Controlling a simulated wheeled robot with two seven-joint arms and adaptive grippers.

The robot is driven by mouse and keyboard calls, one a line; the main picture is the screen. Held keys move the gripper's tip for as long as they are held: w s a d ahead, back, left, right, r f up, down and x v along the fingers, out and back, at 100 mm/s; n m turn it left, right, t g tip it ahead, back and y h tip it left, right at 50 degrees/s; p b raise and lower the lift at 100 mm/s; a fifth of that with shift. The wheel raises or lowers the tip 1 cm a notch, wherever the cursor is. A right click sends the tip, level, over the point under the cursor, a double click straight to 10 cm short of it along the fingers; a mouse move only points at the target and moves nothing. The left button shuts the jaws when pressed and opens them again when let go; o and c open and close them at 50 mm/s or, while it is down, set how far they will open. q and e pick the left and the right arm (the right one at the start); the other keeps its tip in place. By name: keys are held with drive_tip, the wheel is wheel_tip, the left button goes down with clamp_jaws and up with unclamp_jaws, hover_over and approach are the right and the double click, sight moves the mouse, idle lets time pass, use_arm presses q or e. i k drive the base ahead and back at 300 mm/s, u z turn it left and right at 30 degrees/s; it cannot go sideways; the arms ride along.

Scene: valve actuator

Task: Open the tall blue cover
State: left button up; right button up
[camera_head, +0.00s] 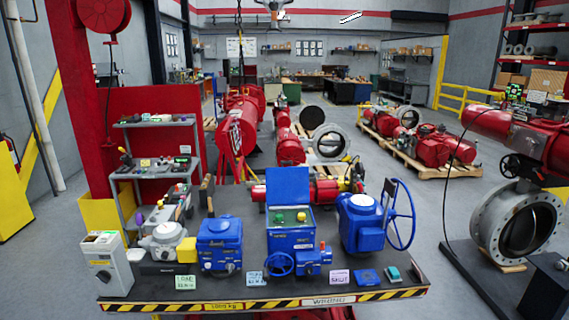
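A tall flat blue cover (288,187) stands upright at the back edge of a blue actuator box (290,240) in the middle of the bench. The top of the box is uncovered, and a green button and a yellow button show on its panel (290,217). A blue handwheel (279,264) sits low on the front of this unit. Neither of my grippers is in the view, so nothing is seen touching the cover.
The dark bench (215,287) has a striped front edge. A blue actuator (219,243) stands left of the box, and another with a large handwheel (400,215) stands right. A grey control box (106,264) is at the left end. Small labels lie along the front.

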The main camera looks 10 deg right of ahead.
sight(283, 186)
drive_tip(key=u, duration=1.2)
drive_tip(key=i, duration=0.6)
drive_tip(key=z, duration=0.45)
